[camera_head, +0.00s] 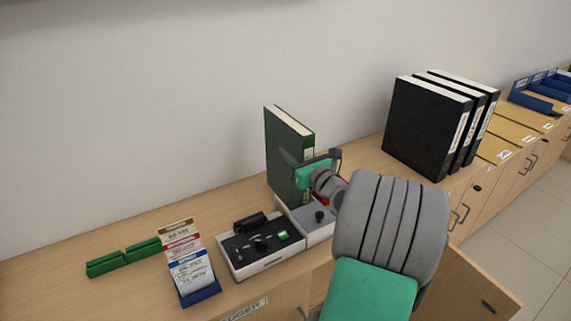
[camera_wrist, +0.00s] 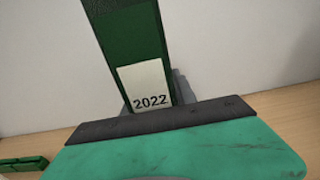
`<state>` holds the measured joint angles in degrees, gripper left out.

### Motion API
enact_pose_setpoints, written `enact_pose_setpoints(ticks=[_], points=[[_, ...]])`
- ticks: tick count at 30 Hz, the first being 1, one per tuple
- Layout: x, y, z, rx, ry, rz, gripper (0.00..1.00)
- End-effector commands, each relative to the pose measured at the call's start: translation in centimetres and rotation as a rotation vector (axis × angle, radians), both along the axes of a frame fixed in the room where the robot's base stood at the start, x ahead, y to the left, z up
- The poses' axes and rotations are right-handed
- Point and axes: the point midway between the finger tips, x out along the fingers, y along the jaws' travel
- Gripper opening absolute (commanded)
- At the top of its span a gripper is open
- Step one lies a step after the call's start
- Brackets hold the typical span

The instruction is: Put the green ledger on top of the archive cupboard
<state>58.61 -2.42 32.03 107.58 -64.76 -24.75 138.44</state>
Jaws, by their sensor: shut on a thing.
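The green ledger (camera_head: 287,150) stands upright near the wall, behind the desk tray. In the wrist view its dark green spine (camera_wrist: 132,40) carries a white label reading 2022. My gripper (camera_head: 298,170) is at the spine side of the ledger and is shut on it. In the wrist view the gripper (camera_wrist: 165,112) shows close against the spine, below the label. The ledger's foot is hidden, so I cannot tell if it touches the counter. Wooden cupboards with handles (camera_head: 487,198) run along the right; no label readable here marks one as the archive cupboard.
A white tray (camera_head: 262,266) with small dark items lies just in front of the ledger. A leaflet holder (camera_head: 200,294) and green holders (camera_head: 123,257) stand to its left. Several black binders (camera_head: 425,125) stand to the right. Counter between ledger and binders looks clear.

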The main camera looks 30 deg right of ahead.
Motion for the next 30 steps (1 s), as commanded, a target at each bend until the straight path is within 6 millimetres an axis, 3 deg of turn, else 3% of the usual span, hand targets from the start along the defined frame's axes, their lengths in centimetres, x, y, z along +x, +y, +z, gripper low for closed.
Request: enact_pose_setpoints(ticks=[7,30], points=[[0.00,0.01,-0.01,0.000,0.000,0.000,0.00],[-0.01,0.00,-0.03,0.000,0.001,0.000,0.00]])
